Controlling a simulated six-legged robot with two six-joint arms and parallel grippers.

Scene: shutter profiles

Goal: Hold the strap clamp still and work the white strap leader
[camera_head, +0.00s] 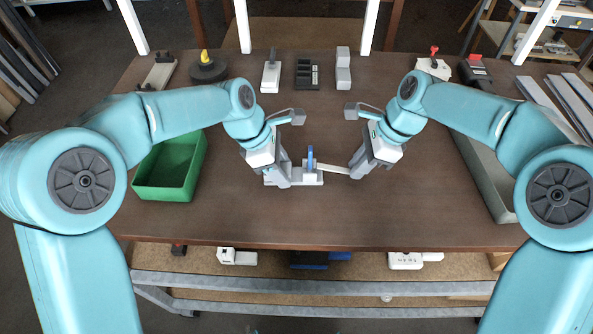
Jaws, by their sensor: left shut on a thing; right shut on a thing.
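The strap clamp (312,177) is a light grey block on a flat base with an upright blue lever, near the middle of the table. My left gripper (287,178) is shut on the left part of the clamp, and its fingers hide some of it. The white strap leader (335,169) is a short pale strip running out to the right from the clamp. My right gripper (355,172) is shut on the outer right end of the leader. Whether the leader passes inside the clamp is too small to tell.
A green bin (172,168) stands at the left and a long grey tray (484,172) at the right. Several small fixtures, including a black one (307,74), line the back edge. The brown table (330,222) is clear in front of the clamp.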

